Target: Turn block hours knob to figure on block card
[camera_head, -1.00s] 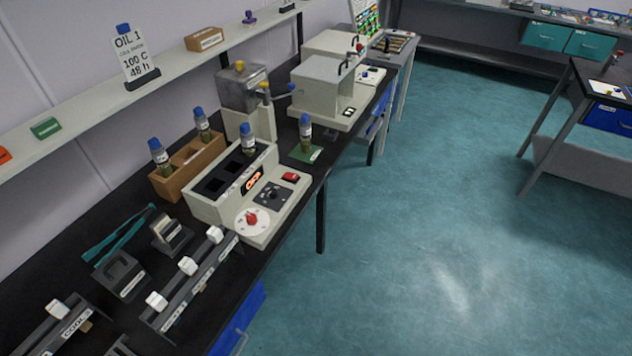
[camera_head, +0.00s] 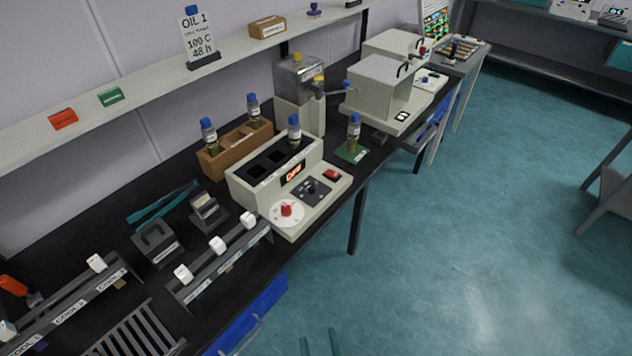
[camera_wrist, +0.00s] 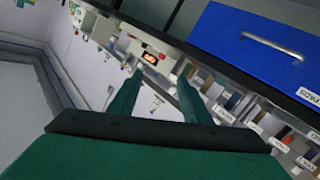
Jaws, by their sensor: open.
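The beige block (camera_head: 243,190) stands on the black bench with a lit orange display (camera_head: 293,173). Its front has a red knob on a white dial (camera_head: 287,211), a black knob on a dark panel (camera_head: 311,188) and a red switch (camera_head: 332,175). I cannot read which knob is for hours. The card (camera_head: 200,38) on the shelf reads OIL 1, 100 C, 48 h. My gripper (camera_head: 319,343) shows two teal fingertips at the bottom edge, apart from the block. In the wrist view my gripper (camera_wrist: 160,72) is open and empty, with the small block display (camera_wrist: 150,58) beyond it.
Blue-capped vials stand in a wooden rack (camera_head: 226,161), in the block and on a green pad (camera_head: 352,152). Racks with white-topped parts (camera_head: 217,245) lie left of the block. A blue drawer (camera_head: 250,318) is under the bench. The floor (camera_head: 440,240) to the right is clear.

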